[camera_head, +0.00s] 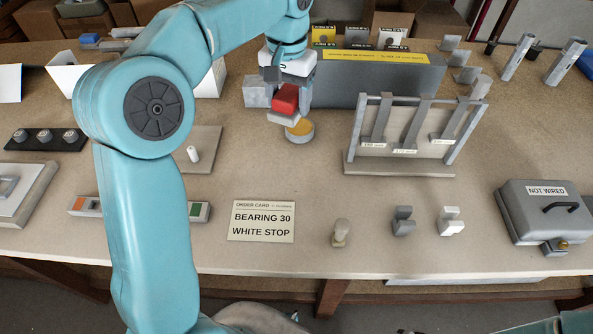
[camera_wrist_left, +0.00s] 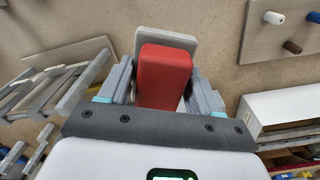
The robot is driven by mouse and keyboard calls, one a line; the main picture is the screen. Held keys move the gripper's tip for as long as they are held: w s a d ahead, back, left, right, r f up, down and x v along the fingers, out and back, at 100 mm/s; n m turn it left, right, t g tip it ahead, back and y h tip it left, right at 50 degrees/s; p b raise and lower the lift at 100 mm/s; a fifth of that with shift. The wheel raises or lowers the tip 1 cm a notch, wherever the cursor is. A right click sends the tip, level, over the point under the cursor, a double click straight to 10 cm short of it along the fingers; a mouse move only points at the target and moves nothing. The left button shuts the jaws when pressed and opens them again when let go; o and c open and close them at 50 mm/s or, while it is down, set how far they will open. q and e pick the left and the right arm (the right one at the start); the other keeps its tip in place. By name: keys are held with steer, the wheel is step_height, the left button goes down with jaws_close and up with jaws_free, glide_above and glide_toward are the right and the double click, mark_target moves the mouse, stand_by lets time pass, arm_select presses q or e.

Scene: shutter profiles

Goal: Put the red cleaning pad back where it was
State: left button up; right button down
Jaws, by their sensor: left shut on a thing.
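The red cleaning pad (camera_head: 285,98) is a red block with a light grey face. It is held over the back middle of the bench, and it also shows in the left wrist view (camera_wrist_left: 163,78). My left gripper (camera_head: 284,92) is shut on it; in the wrist view the fingers (camera_wrist_left: 162,88) lie on either side of the red block. A round tin with a yellow-orange top (camera_head: 301,129) is just below and right of the pad; I cannot tell whether they touch. My right gripper is not in view.
A long grey box with a yellow label (camera_head: 400,80) stands behind the pad. A rack with hanging grey profiles (camera_head: 365,125) is to the right. An order card (camera_head: 262,221), small stops (camera_head: 403,221) and a grey case (camera_head: 550,218) lie nearer. The bench middle is clear.

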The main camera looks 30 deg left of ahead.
arm_select(q)
glide_toward(290, 171)
step_height(290, 171, down, 6)
steer(key=shift+s+r, duration=0.1)
steer(key=shift+r, duration=0.15)
steer(key=shift+w+f, duration=0.25)
steer(key=shift+f, duration=0.1)
steer(key=shift+s+b, duration=0.2)
steer(key=shift+b, duration=0.25)
steer(key=o, duration=1.1)
steer(key=shift+w+f, duration=0.15)
steer(key=shift+f, duration=0.05)
steer(key=shift+r, duration=0.15)
